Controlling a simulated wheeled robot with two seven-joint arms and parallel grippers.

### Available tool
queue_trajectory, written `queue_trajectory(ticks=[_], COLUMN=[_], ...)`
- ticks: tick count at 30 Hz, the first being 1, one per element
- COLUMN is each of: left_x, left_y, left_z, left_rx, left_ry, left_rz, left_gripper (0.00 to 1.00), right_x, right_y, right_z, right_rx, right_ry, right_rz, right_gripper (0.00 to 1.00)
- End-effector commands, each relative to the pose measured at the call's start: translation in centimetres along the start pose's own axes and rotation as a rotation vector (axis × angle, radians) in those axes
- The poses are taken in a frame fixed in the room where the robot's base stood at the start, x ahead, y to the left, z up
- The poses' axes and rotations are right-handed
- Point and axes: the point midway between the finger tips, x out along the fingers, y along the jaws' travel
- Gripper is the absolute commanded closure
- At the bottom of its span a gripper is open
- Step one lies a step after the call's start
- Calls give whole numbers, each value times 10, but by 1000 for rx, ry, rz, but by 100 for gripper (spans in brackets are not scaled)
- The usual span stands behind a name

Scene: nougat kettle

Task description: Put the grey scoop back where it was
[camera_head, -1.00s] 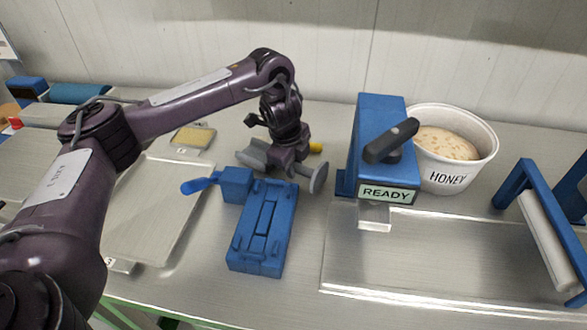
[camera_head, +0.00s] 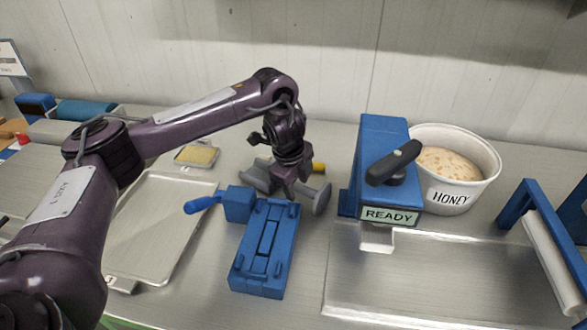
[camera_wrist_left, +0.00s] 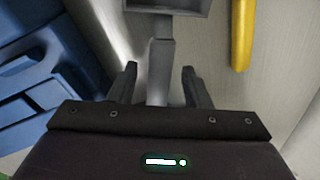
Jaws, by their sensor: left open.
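The grey scoop (camera_head: 256,178) lies on the metal worktop, just behind the blue press. Its box-shaped bowl (camera_wrist_left: 165,6) is at the top of the left wrist view, and its handle (camera_wrist_left: 158,62) runs down from it. My left gripper (camera_head: 287,197) points down over the scoop. Its two dark fingers (camera_wrist_left: 160,88) stand apart, one on each side of the handle, with a gap on both sides. The gripper hides part of the scoop in the head view. My right gripper is not in view.
The blue press (camera_head: 265,248) with a blue handle stands close in front. A yellow bar (camera_wrist_left: 241,35) lies beside the scoop. A blue READY machine (camera_head: 382,150) and a HONEY tub (camera_head: 452,196) are to the right. A metal tray (camera_head: 150,225) lies left.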

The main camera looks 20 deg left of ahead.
Motion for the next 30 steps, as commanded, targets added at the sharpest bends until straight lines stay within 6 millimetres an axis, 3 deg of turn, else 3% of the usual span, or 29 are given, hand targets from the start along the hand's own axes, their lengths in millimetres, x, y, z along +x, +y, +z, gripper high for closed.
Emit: queue_trajectory(ticks=[9, 15, 21, 30], left_x=[-74, -103, -113, -113], left_y=[-3, -2, 0, 0], left_z=[1, 1, 0, 0], left_rx=[1, 0, 0, 0], left_ry=[-3, -1, 0, 0], left_rz=[-7, -4, -2, -1], left_gripper=[56, 56, 56, 56], right_x=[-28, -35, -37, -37], right_y=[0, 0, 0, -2], right_z=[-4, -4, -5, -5], right_rx=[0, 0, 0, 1], right_ry=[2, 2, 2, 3], right_rz=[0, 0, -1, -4], right_gripper=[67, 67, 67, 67])
